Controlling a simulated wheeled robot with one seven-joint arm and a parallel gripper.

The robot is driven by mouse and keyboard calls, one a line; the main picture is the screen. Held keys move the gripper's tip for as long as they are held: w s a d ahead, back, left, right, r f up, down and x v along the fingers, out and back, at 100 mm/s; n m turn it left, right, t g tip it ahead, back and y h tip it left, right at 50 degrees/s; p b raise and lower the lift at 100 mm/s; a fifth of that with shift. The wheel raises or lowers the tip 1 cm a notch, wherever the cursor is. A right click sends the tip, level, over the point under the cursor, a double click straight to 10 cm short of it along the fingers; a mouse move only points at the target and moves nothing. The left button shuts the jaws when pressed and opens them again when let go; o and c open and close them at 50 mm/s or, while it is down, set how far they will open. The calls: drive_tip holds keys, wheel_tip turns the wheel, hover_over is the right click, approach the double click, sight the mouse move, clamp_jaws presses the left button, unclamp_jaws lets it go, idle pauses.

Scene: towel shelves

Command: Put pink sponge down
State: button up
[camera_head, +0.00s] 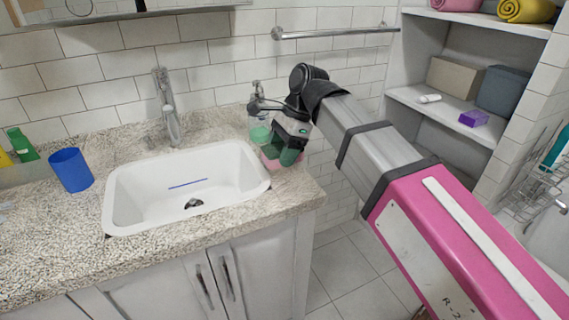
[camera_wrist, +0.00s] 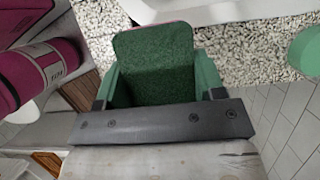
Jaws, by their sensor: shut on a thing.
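The pink sponge (camera_head: 267,161) is at the right end of the counter, beside the sink's right rim. In the wrist view its green scouring face (camera_wrist: 155,65) fills the space between the fingers, with a thin pink edge at the top. My gripper (camera_head: 283,156) is shut on the sponge, with a green finger on each side of it. The sponge is low over the speckled counter (camera_head: 297,195); I cannot tell whether it touches it. The fingers partly hide the sponge in the head view.
The white sink (camera_head: 150,215) lies left of my gripper. A soap bottle (camera_head: 259,128) stands close behind it. A blue cup (camera_head: 71,170) and a green bottle (camera_head: 22,145) are at the far left. Shelves (camera_head: 420,103) stand at the right, past the counter's edge.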

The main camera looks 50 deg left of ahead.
sight(285, 173)
drive_tip(key=shift+w+a+f, duration=0.35)
drive_tip(key=shift+w+f, duration=0.2)
drive_tip(key=shift+w, duration=0.2)
drive_tip(key=shift+f, duration=1.9)
drive_tip(key=shift+f, duration=0.15)
drive_tip(key=o, duration=0.8)
drive_tip(key=shift+o, duration=0.2)
drive_tip(key=v, duration=1.2)
drive_tip(key=shift+r, duration=0.2)
